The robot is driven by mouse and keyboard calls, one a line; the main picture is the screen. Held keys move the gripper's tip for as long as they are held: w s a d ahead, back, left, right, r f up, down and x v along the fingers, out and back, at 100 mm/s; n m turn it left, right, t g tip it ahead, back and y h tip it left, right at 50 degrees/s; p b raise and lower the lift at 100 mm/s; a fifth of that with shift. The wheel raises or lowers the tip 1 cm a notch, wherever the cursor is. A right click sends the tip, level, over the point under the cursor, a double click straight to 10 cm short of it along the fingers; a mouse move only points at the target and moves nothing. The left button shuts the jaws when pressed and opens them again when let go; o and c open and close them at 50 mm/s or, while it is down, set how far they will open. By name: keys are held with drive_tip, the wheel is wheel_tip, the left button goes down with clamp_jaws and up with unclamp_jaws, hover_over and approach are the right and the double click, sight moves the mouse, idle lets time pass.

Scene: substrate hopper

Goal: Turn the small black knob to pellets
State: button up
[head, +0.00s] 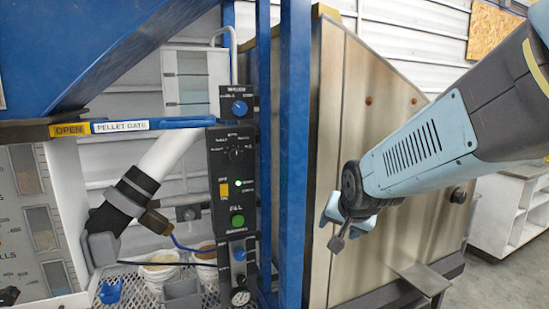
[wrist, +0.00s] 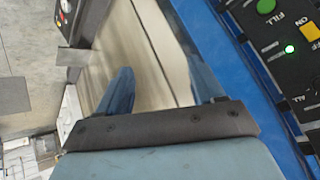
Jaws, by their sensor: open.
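The small black knob (head: 236,153) sits on the upper part of the dark control panel (head: 217,185), below a blue knob (head: 239,107). Small white labels surround the black knob, but I cannot read them or tell which one it points to. My gripper (head: 345,218) is open and empty, in front of the steel hopper, to the right of the panel and lower than the knob. In the wrist view my open gripper (wrist: 150,65) has the hopper's steel face between its fingers.
Blue upright posts (head: 295,150) stand between the panel and my gripper. The steel hopper (head: 350,120) is behind the gripper. A blue pellet gate bar (head: 165,124) runs left of the panel. A green fill button (head: 237,221) and lower blue knob (head: 239,254) share the panel column.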

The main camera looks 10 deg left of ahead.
drive_tip(key=w+a+f+m+y, duration=0.2)
drive_tip(key=w+a+f, duration=0.15)
drive_tip(key=a, duration=0.55)
drive_tip(key=m+t+y, duration=0.6)
drive_tip(key=m+t, duration=0.1)
drive_tip(key=m, duration=0.9)
approach(236, 156)
drive_tip(key=shift+h, duration=0.3)
drive_tip(key=x, duration=0.9)
drive_tip(key=shift+w+a+r, duration=0.1)
drive_tip(key=shift+a, duration=0.05)
